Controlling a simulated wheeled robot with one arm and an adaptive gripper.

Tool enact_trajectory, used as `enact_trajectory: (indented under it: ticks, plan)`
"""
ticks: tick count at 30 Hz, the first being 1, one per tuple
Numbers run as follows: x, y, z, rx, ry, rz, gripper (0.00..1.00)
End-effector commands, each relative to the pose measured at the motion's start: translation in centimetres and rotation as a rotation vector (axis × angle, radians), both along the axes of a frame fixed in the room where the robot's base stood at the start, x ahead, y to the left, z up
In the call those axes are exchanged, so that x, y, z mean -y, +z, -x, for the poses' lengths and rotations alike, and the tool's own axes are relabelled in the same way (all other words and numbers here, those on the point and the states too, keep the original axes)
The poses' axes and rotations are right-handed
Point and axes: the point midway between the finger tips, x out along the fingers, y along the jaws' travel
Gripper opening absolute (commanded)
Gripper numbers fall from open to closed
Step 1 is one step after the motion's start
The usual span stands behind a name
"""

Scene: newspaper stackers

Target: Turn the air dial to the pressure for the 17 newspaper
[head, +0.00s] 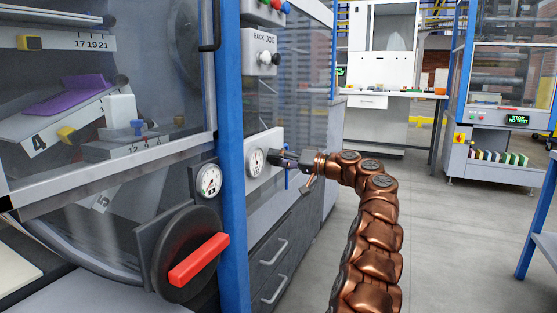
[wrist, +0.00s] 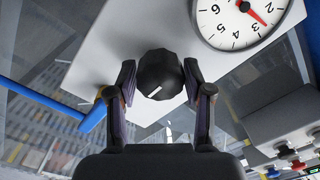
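The air dial is a round black knob with a white mark (wrist: 158,76) on a light panel. In the wrist view it sits between the two fingers of my gripper (wrist: 160,85), close to both; I cannot tell whether they press on it. A white gauge (wrist: 243,20) beside it has a red needle pointing between 2 and 3. In the head view my gripper (head: 287,161) reaches the panel right of this gauge (head: 256,162) and hides the knob.
A second gauge (head: 208,181) and a black disc with a red handle (head: 198,260) are on the machine's front. A blue post (head: 231,130) stands left of my arm. A BACK/JOG box (head: 262,52) is above the panel, and grey drawers (head: 272,262) are below.

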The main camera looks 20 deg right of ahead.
Motion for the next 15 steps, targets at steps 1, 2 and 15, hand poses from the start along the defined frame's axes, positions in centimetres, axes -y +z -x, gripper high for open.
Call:
enact_trajectory:
  ticks: [1, 2, 15]
  plan:
    - [0.0, 0.0, 0.0, 0.0, 0.0, 0.0, 0.56]
    - [0.0, 0.0, 0.0, 0.0, 0.0, 0.0, 0.56]
    - [1.3, 0.1, 1.1, 0.001, -0.001, -0.002, 0.56]
